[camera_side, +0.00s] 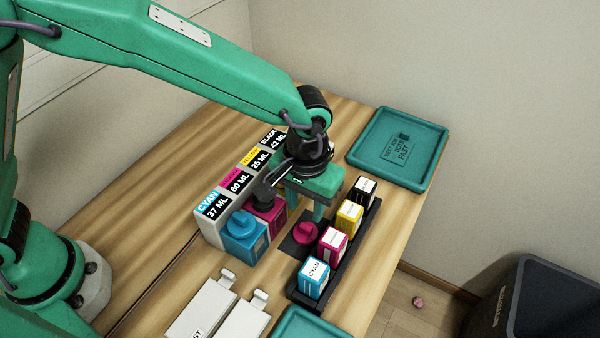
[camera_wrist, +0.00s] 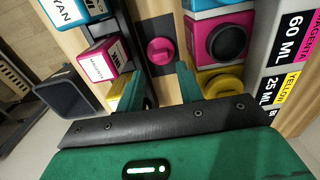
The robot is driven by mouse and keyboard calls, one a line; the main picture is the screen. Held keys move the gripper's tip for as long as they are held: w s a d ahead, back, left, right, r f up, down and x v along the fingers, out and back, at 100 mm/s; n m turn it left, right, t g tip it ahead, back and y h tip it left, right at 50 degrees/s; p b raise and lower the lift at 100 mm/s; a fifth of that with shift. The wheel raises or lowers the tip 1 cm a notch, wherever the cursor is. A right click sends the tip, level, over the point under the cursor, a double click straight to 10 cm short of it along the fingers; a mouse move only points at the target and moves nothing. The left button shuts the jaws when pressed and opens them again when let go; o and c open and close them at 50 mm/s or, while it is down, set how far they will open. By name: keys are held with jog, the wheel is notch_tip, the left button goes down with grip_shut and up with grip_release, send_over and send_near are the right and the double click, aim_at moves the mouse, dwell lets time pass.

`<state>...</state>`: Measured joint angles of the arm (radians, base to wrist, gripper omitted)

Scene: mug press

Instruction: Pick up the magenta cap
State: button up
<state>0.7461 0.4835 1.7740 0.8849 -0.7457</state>
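The magenta cap (camera_side: 305,233) is a round piece with a raised grip, lying on a dark pad between the ink tanks and the bottle rack. In the wrist view the magenta cap (camera_wrist: 160,50) lies ahead of the fingertips, roughly midway between their lines. My gripper (camera_side: 307,208) is above and just behind the cap in the side view. In the wrist view my gripper (camera_wrist: 165,77) is open and empty, its green fingers apart. The magenta tank (camera_wrist: 201,30) has a dark round opening uncovered.
The cyan tank (camera_side: 243,240) and yellow tank cap (camera_wrist: 222,85) are close by on one side. A black rack (camera_side: 368,225) of boxy ink bottles, including a magenta bottle (camera_side: 332,243), stands on the other. A teal tray (camera_side: 437,140) lies at the back right. A dark bin (camera_side: 550,300) stands beyond the table.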

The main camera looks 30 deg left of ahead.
aim_at(305, 226)
jog(key=shift+f, duration=0.75)
jog(key=shift+f, duration=2.6)
jog(key=shift+c, duration=0.3)
jog(key=c, duration=0.7)
